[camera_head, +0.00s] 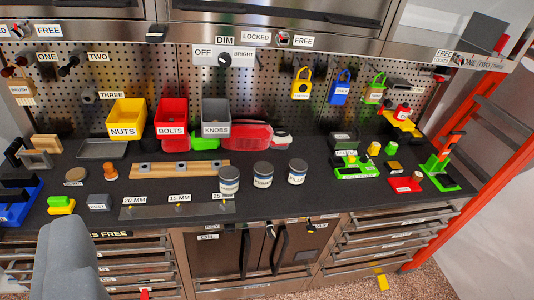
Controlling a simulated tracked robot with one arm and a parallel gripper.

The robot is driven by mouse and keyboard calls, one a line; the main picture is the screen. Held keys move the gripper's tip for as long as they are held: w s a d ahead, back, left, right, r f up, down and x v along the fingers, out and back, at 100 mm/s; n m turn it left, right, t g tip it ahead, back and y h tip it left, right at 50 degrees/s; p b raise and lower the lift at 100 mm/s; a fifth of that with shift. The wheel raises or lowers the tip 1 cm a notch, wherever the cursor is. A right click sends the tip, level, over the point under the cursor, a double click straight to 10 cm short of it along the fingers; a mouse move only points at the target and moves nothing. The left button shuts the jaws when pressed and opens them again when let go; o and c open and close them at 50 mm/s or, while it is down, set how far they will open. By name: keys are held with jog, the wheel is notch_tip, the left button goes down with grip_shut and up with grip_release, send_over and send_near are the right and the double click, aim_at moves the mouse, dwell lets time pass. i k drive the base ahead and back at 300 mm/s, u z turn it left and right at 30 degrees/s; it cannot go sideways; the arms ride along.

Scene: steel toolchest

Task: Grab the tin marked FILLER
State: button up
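Three small tins with dark lids and pale labels stand upright in a row on the dark worktop, right of the middle. The right tin (297,172) has a label that seems to read FILLER, though the print is very small. The middle tin (263,174) has a label I cannot read surely. The left tin (228,180) has a label too blurred to read. The three stand apart from one another, near the front edge. No gripper fingers show. A grey part at the bottom left looks like my own arm, far from the tins.
A wooden rail (180,169) lies left of the tins. Yellow NUTS (126,117), red BOLTS (171,117) and grey KNOBS (216,116) bins stand behind. A green tray (356,171) lies to the right. An orange ladder (480,150) stands at far right. Drawers and doors are below.

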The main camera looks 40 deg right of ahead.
aim_at(296, 174)
jog(key=z, duration=0.4)
jog(key=i, duration=1.05)
jog(key=z, duration=0.85)
jog(key=k, duration=0.7)
jog(key=z, duration=0.15)
jog(key=i, duration=0.8)
jog(key=u, duration=0.05)
